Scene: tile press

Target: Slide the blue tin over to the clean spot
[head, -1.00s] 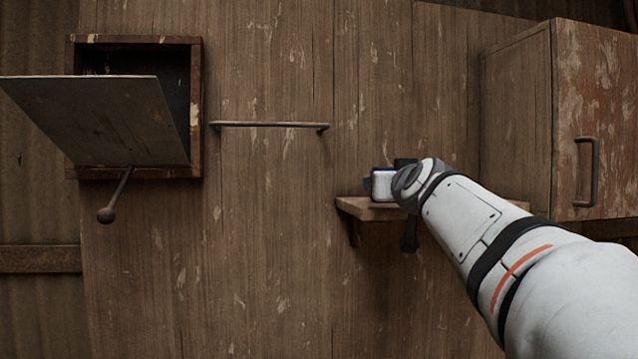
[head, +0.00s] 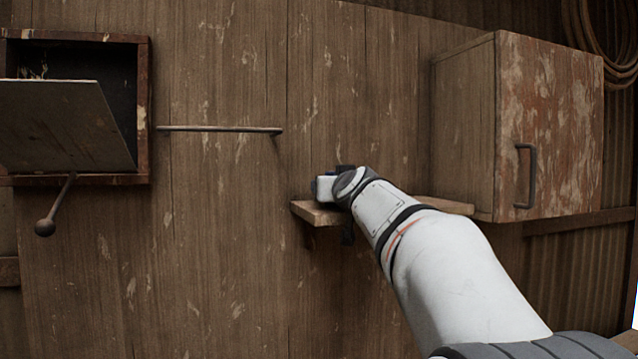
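My gripper (head: 325,188) is low over the left part of a wooden wall shelf (head: 308,213). My own wrist and forearm cover much of it, and its fingertips are hidden, so I cannot tell whether it is open or shut. I cannot make out a clean spot on the shelf.
A wall cabinet (head: 548,125) with a dark handle stands just above the shelf's right end. A thin rail (head: 220,129) is on the wall to the left. An open box with a tilted flap (head: 60,125) and a ball-ended lever (head: 45,227) is at far left.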

